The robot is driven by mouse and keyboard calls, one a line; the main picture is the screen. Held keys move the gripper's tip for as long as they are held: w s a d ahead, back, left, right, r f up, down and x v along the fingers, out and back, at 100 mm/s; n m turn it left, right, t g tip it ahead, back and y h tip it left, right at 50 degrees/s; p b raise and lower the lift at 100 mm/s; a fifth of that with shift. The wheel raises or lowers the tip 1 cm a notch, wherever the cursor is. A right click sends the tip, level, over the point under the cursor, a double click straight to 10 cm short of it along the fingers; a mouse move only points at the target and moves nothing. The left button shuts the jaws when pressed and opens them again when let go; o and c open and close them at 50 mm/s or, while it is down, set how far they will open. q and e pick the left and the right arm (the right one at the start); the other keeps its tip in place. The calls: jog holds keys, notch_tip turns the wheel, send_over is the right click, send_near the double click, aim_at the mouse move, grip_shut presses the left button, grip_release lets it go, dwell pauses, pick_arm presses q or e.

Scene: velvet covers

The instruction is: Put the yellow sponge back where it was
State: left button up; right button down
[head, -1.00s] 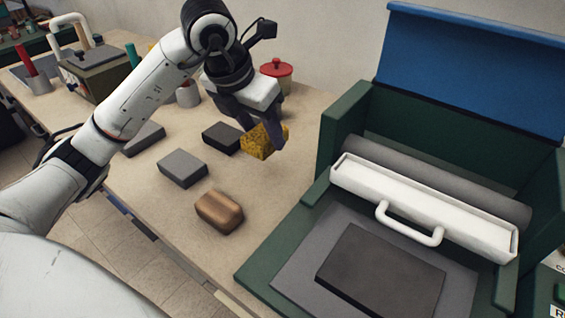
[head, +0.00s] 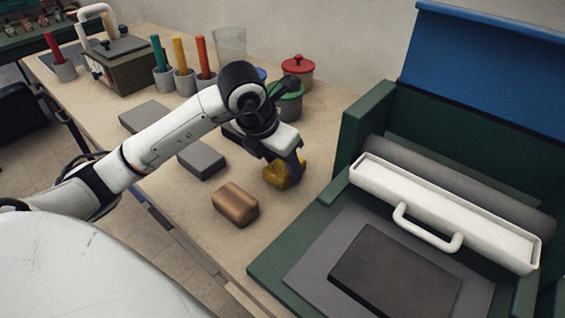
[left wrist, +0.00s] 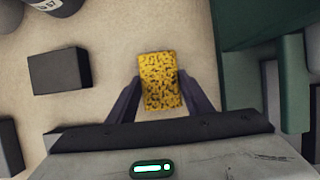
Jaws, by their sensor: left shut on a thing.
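The yellow sponge (head: 279,175) is a speckled block low at the table top, behind and to the right of the brown block. In the left wrist view the sponge (left wrist: 160,80) sits between the two dark fingers. My left gripper (head: 287,172) is shut on it, pointing down. I cannot tell whether the sponge touches the table. My right gripper is in neither view.
A brown block (head: 236,204) and grey blocks (head: 201,160) lie on the table (head: 180,220) nearby. A green press with a blue lid (head: 480,65) and white handled tray (head: 445,215) stands right. Pots (head: 298,70) and cups with coloured sticks (head: 184,80) stand behind.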

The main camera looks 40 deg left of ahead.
pick_arm(q)
jog(key=shift+f, duration=0.15)
jog(key=o, duration=0.9)
jog(key=shift+o, duration=0.2)
jog(key=v, duration=1.2)
jog(key=shift+p, duration=0.3)
